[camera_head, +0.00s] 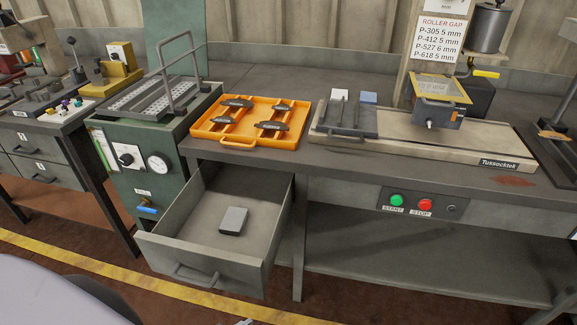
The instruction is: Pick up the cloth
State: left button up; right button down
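I cannot make out a clear cloth. A small flat blue piece (368,97), perhaps folded cloth, is at the back right of a dark grey holder (350,119) on the bench. A white piece (339,95) is to its left. A small grey block with a lighter top (233,220) lies inside the open drawer (190,262); its material is unclear. Neither gripper can be recognised.
An orange tray (210,133) with several dark brake shoes sits on the bench (300,168) above the drawer. A green machine (150,185) with a gauge stands left. A roller device (438,104), green start button (397,200) and red stop button (425,204) are right.

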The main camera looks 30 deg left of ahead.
aim_at(233, 222)
jog(key=u, duration=1.25)
jog(key=k+j+z, duration=0.1)
jog(key=j+z, duration=0.15)
jog(key=j, duration=1)
